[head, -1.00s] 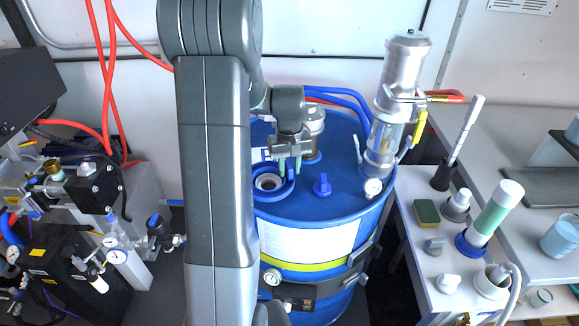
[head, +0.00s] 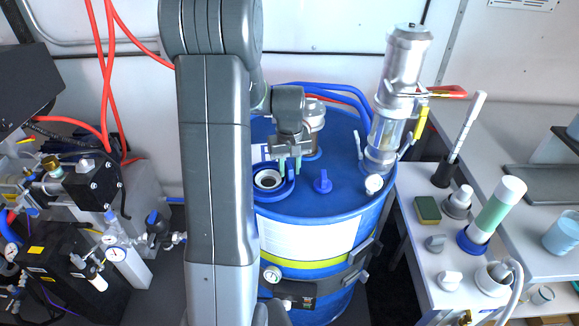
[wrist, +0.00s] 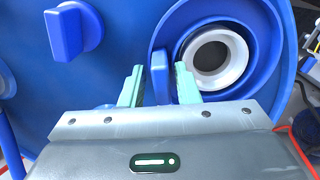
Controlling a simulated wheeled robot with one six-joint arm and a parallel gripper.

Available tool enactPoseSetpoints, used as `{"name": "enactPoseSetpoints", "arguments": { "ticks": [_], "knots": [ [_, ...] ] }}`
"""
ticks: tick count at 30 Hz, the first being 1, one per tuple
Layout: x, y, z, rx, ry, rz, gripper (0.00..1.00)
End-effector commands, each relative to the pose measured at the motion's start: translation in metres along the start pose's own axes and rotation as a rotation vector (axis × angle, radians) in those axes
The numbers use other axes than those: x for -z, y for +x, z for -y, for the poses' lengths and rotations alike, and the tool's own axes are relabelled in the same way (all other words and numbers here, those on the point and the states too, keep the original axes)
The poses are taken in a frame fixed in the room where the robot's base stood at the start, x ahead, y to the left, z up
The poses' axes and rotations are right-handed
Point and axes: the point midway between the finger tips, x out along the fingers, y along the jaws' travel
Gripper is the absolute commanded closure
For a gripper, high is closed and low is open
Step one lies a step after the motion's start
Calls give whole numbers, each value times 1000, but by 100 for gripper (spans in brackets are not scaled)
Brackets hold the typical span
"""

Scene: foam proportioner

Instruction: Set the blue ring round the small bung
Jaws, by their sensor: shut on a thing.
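The blue ring (wrist: 262,55) shows in the wrist view, circling a white collar (wrist: 240,65) with a dark opening. It also shows in the head view (head: 285,193) on the blue drum's top. My gripper (wrist: 159,80) is shut on an upright blue tab at the ring's left side, a pale green finger on each side. In the head view my gripper (head: 290,165) is at the ring's far right edge. A small blue bung with a raised grip (head: 323,182) stands to the right, apart from the ring; it is at upper left in the wrist view (wrist: 72,32). I cannot tell whether the ring touches the drum top.
The blue drum (head: 340,200) carries a tall clear-and-metal cylinder (head: 395,95) at right and a metal fitting (head: 313,115) behind my gripper. A side table (head: 425,270) at right holds a sponge (head: 427,210) and several parts. The drum top around the small bung is clear.

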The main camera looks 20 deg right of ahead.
Motion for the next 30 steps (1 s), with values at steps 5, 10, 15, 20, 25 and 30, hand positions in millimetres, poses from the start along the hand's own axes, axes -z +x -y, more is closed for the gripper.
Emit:
{"name": "enactPoseSetpoints", "arguments": {
  "ticks": [5, 10, 15, 20, 25, 30],
  "knots": [
    [0, -6, 0, 0, 0, -1, 96],
    [0, -11, 0, 0, 0, -1, 96],
    [0, -16, 0, 0, 0, -1, 96],
    [0, -16, 0, 0, 0, -1, 96],
    [0, -16, 0, 0, 0, -1, 96],
    [0, -16, 0, 0, 0, -1, 96]
  ]
}}
